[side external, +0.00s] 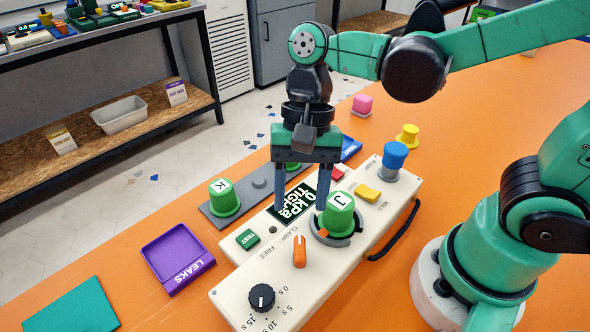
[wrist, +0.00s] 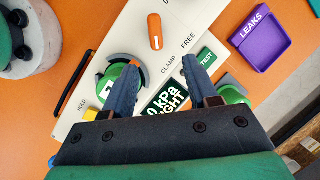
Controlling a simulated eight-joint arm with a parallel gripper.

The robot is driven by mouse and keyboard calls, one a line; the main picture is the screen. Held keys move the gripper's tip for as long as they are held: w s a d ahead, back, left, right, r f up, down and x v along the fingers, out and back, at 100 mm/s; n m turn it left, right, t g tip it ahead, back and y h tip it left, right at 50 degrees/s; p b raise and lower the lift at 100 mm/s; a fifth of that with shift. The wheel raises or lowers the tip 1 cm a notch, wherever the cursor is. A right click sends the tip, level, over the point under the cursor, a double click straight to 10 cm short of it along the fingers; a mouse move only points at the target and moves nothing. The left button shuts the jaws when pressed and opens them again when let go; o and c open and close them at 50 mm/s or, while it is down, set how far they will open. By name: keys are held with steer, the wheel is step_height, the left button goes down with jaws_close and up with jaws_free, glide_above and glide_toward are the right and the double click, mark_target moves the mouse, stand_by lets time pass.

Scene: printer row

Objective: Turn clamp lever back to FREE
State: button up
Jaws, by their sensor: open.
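The orange clamp lever (side external: 299,250) stands on the cream tester panel (side external: 240,288), beside the CLAMP and FREE labels. In the wrist view the lever (wrist: 155,30) has its white-marked end pointing toward CLAMP rather than FREE. My gripper (side external: 302,205) is open, pointing down over the panel between the lever and its far end, apart from the lever. In the wrist view my gripper (wrist: 160,65) has empty jaws, with one finger overlapping the green J cap (wrist: 106,82). The J cap (side external: 338,213) sits in a dark ring; whether the finger touches it is unclear.
The display (side external: 292,204) shows 0 kPa and TIGHT, partly covered. A black timer knob (side external: 262,297), green TEST button (side external: 248,239) and yellow HOLD button (side external: 367,192) are on the panel. A green K cap (side external: 223,197) and purple LEAKS tray (side external: 177,255) lie left.

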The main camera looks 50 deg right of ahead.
mark_target(300, 247)
steer(key=shift+s+a+f+m+g, duration=0.15)
steer(key=shift+s+a+m+g, duration=0.25)
steer(key=shift+a+g, duration=0.2)
steer(key=shift+x, duration=2.65)
jaws_close()
